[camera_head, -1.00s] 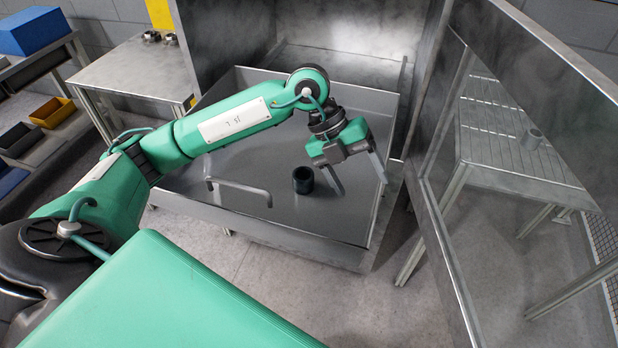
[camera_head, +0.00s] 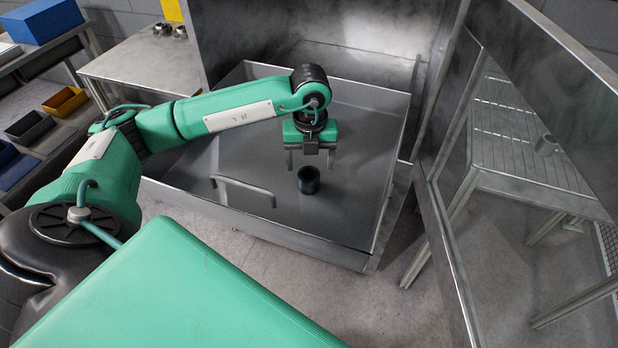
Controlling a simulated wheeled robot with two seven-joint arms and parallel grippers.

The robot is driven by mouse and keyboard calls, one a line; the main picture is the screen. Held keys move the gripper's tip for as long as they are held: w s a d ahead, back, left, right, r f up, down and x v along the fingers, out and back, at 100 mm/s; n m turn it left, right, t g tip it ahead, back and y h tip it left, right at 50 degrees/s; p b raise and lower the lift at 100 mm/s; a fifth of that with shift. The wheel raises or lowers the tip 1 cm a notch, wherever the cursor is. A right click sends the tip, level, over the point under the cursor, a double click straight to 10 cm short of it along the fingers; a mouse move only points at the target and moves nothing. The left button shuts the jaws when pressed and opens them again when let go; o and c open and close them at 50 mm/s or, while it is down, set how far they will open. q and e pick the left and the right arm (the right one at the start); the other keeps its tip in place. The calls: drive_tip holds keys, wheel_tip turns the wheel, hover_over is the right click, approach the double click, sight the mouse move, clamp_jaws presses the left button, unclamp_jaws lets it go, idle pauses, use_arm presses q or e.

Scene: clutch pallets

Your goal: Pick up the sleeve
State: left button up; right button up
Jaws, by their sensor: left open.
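The sleeve is a short dark cylinder with an open top (camera_head: 309,180). It stands upright on the floor of a grey metal drawer tray (camera_head: 345,215), right of the tray's handle. My left gripper (camera_head: 310,160) is open and points down, with one finger to each side of the sleeve in the picture. The fingers appear above and behind the sleeve, and nothing is between them. My right gripper is not in view.
A bent metal handle (camera_head: 243,187) rises at the tray's front left. The tray walls surround the sleeve. A metal door with a window (camera_head: 447,215) stands open at right. A side table (camera_head: 140,68) with small metal parts stands at back left, near coloured bins (camera_head: 65,101).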

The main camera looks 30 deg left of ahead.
sight(309, 176)
use_arm(q)
drive_tip(key=shift+s+f, duration=0.1)
drive_tip(key=shift+f, duration=0.15)
drive_tip(key=f, duration=0.1)
drive_tip(key=f+p, duration=0.1)
drive_tip(key=f, duration=0.1)
drive_tip(key=f+p, duration=0.1)
drive_tip(key=shift+s+d+f, duration=0.1)
drive_tip(key=shift+s+f, duration=0.05)
drive_tip(key=shift+s, duration=0.15)
drive_tip(key=shift+f, duration=0.3)
drive_tip(key=c, duration=1.3)
drive_tip(key=shift+w, duration=0.1)
drive_tip(key=shift+c, duration=0.3)
drive_tip(key=shift+r, duration=0.2)
